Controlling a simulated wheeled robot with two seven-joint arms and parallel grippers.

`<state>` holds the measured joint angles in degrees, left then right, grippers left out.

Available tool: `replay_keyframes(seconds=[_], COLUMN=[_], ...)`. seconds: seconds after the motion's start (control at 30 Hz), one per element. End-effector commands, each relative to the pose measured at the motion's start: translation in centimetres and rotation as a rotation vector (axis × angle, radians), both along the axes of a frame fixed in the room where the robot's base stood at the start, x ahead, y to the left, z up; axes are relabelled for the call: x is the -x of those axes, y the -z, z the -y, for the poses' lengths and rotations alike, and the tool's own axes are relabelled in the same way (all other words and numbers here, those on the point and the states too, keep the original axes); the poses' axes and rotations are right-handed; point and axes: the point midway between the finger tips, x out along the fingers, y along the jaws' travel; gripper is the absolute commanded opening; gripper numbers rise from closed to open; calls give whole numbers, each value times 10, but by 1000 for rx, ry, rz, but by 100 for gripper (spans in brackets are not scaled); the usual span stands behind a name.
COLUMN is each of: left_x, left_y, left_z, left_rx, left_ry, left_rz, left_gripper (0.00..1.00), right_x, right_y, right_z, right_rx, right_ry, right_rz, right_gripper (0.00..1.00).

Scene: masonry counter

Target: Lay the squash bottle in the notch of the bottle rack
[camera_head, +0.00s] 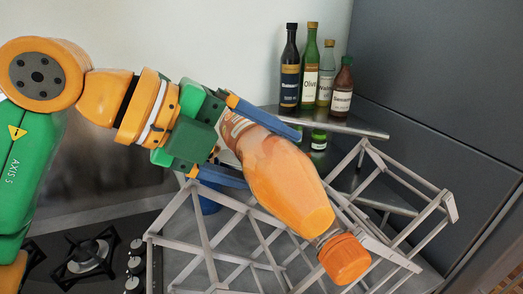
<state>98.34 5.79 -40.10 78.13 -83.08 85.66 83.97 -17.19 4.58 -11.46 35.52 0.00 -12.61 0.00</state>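The squash bottle (285,180) is orange with an orange cap (343,258) and a label near its base. My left gripper (264,160) has its two blue fingers on either side of the bottle near the base end and is shut on it. The bottle is tilted, cap toward the lower right. The bottle rack (450,206) is a frame of grey bars on the counter. The bottle overlaps the rack's middle in the picture and hides part of it; I cannot tell whether they touch. My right gripper is not in view.
Several bottles, among them a dark one (290,75) and a green one (310,70), stand on a shelf (350,128) behind the rack. A green-capped jar (319,139) stands below it. A blue object (210,204) is behind the rack. A gas hob (88,255) is at left.

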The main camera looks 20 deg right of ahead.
Motion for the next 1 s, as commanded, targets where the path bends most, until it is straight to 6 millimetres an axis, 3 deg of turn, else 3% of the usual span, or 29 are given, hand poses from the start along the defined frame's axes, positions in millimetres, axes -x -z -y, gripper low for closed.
replay_keyframes(seconds=[0.8, 1.0], left_x=[0, 0], left_y=[86, 96], left_z=[0, 0], left_rx=[3, 3], left_ry=[0, -1], left_rz=[0, 1], left_gripper=[0, 0], right_x=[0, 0], right_y=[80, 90], right_z=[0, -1], right_rx=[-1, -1], right_ry=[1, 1], right_rz=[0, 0], right_gripper=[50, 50])
